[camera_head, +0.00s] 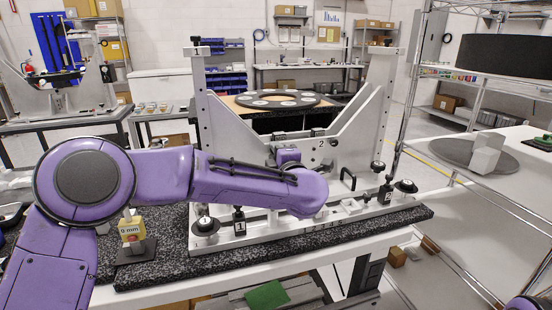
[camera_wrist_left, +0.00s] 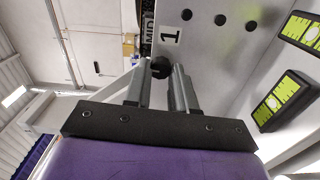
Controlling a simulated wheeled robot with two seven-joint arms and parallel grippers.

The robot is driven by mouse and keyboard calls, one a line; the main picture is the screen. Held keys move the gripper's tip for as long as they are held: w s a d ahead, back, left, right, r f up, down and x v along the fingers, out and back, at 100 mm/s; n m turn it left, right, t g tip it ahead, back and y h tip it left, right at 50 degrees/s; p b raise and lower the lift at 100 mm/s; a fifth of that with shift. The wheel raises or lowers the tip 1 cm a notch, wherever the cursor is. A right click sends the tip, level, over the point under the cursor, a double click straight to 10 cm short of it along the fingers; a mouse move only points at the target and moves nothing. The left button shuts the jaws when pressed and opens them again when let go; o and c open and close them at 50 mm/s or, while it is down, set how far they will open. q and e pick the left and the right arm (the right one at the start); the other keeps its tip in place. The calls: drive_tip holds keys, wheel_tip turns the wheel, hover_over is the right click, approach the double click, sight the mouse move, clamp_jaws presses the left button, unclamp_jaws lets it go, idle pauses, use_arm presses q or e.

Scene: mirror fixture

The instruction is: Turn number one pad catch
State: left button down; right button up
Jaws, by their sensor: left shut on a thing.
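A small dark knob (camera_wrist_left: 160,67), which looks like the number one pad catch, sits beside a white label "1" (camera_wrist_left: 171,35) on a grey metal plate (camera_wrist_left: 222,45). My left gripper (camera_wrist_left: 161,74) is shut on this knob, one finger on each side. In the head view my left arm crosses in front of the mirror fixture (camera_head: 350,128) and hides the fingertips and the knob. A label "2" (camera_head: 320,143) shows on the fixture's cradle, right of my wrist. My right gripper is out of view.
Black knobs (camera_head: 404,186) and numbered clamps (camera_head: 385,192) stand along the fixture's base on a speckled slab (camera_head: 160,268). A round disc with several pads (camera_head: 290,101) lies behind. A wire shelf (camera_head: 470,125) stands at right. Two green-yellow gauges (camera_wrist_left: 284,100) show in the wrist view.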

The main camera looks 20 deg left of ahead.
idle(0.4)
use_arm(q)
drive_tip(key=c, duration=0.9)
unclamp_jaws()
drive_tip(key=shift+c, duration=0.2)
drive_tip(key=b+v, duration=0.2)
drive_tip(key=v, duration=0.8)
drive_tip(key=shift+d, duration=0.25)
drive_tip(key=shift+s+f, duration=0.1)
drive_tip(key=shift+s, duration=0.1)
